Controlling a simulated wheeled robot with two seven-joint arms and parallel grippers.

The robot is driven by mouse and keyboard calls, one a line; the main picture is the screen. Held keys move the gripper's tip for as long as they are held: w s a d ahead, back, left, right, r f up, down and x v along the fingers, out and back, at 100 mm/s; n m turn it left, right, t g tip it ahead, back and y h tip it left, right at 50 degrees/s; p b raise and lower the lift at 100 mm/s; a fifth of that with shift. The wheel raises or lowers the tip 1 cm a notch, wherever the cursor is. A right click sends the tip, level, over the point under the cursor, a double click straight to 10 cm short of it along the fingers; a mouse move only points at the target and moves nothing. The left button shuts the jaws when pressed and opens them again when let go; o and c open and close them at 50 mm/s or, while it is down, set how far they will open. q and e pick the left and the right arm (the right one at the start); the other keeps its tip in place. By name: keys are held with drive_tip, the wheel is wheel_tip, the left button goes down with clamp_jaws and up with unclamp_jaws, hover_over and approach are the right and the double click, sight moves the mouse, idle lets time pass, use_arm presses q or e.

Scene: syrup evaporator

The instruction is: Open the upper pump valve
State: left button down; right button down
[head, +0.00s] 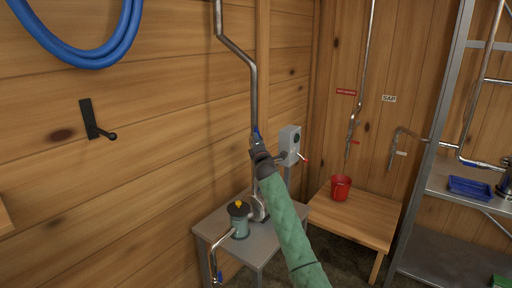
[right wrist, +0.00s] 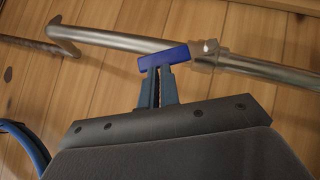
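The upper pump valve has a blue handle (head: 256,132) on the vertical metal pipe (head: 254,95) above the small grey table. In the right wrist view the blue handle (right wrist: 163,57) lies crosswise at my fingertips, beside a pipe fitting (right wrist: 208,55). My right gripper (head: 256,141) reaches up to the handle; it also shows in the right wrist view (right wrist: 157,80). Its fingers are nearly together with only a thin gap, and the handle lies across their tips, not visibly between them. Whether they touch it I cannot tell. My left gripper is out of view.
A pump (head: 239,219) with a blue-handled outlet stands on the grey table (head: 211,225). A grey box (head: 289,143) with a red lever is just right of my gripper. A red bucket (head: 341,188) sits on a wooden bench (head: 358,219). A metal rack (head: 417,205) stands right.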

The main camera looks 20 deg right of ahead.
drive_tip(key=shift+w+d+r+m+g+h+p, duration=0.4)
drive_tip(key=shift+w+d+r+m+g, duration=0.2)
drive_tip(key=shift+r+m, duration=0.1)
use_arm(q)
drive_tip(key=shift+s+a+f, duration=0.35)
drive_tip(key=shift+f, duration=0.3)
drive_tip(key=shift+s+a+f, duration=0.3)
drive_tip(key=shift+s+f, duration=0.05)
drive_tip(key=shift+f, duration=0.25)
use_arm(e)
drive_tip(key=shift+r, duration=0.1)
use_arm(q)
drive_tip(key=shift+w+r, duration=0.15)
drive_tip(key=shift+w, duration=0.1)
use_arm(e)
drive_tip(key=shift+w+r, duration=0.1)
drive_tip(key=shift+r, duration=0.05)
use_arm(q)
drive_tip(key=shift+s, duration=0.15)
